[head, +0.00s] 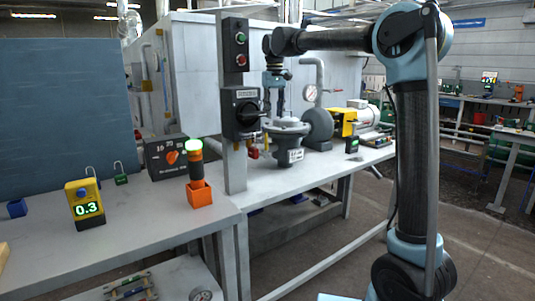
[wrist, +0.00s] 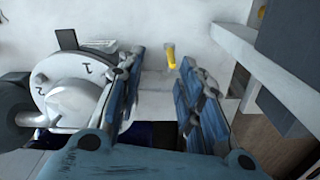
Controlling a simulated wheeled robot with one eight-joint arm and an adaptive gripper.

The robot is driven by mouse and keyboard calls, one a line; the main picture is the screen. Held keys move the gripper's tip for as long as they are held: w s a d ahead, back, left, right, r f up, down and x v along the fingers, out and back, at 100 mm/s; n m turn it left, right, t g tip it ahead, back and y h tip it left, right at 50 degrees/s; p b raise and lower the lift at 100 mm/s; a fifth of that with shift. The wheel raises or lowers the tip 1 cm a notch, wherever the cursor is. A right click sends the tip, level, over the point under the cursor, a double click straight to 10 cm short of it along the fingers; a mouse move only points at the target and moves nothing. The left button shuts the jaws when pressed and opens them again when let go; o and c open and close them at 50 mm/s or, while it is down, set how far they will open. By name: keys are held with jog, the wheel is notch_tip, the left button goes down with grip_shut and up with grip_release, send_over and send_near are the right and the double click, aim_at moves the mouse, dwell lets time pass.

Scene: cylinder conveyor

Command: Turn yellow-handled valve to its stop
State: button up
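A small yellow handle (wrist: 171,56) shows in the wrist view, upright against a pale surface. It lies in the gap between my two fingertips, beyond them, with no finger touching it that I can see. My gripper (wrist: 160,80) is open and empty there. In the head view my gripper (head: 275,100) points down from the arm, just above and left of a grey pump-like body (head: 287,138) on the bench.
A grey post carries a switch box (head: 241,113) and button box (head: 236,45) close left of my gripper. A pressure gauge (head: 310,93) and yellow-ended motor (head: 343,122) stand right. A lit 0.3 meter (head: 84,204) and orange beacon box (head: 199,194) sit on the left bench.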

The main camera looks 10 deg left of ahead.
aim_at(266, 151)
jog(key=a, duration=0.3)
jog(key=shift+w+a, duration=0.1)
jog(key=shift+a, duration=0.05)
notch_tip(266, 151, down, 17)
jog(key=shift+f, duration=0.15)
dwell(0.3)
grip_shut()
